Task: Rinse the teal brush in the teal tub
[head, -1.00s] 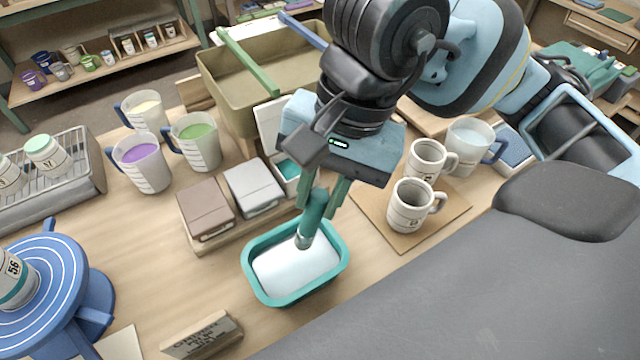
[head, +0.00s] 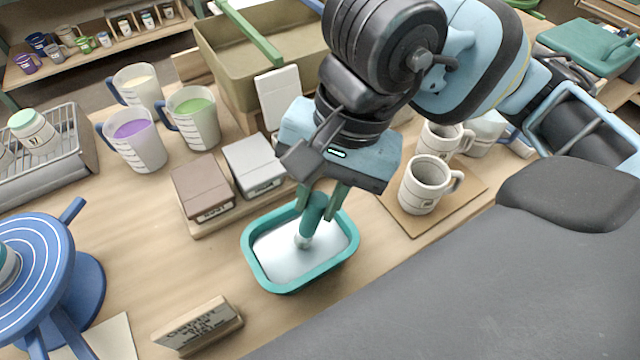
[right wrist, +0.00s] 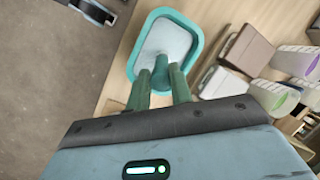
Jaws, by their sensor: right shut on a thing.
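The teal tub (head: 257,271) stands on the wooden table with whitish liquid inside; it also shows in the right wrist view (right wrist: 195,27). My right gripper (head: 322,205) is above the tub, shut on the teal brush (head: 312,216). The brush points down, and its lower end is at the liquid near the tub's middle; how deep it goes is hard to tell. In the right wrist view the brush (right wrist: 161,72) sits between the two green fingers (right wrist: 160,85). My left gripper is not in view.
Left of the tub are a blue turntable (head: 40,270) and a small sign block (head: 198,327). Behind it are brown (head: 203,187) and grey (head: 254,165) lidded boxes. Mugs (head: 425,185) stand on a board to the right. Measuring jugs (head: 193,115) stand farther back left.

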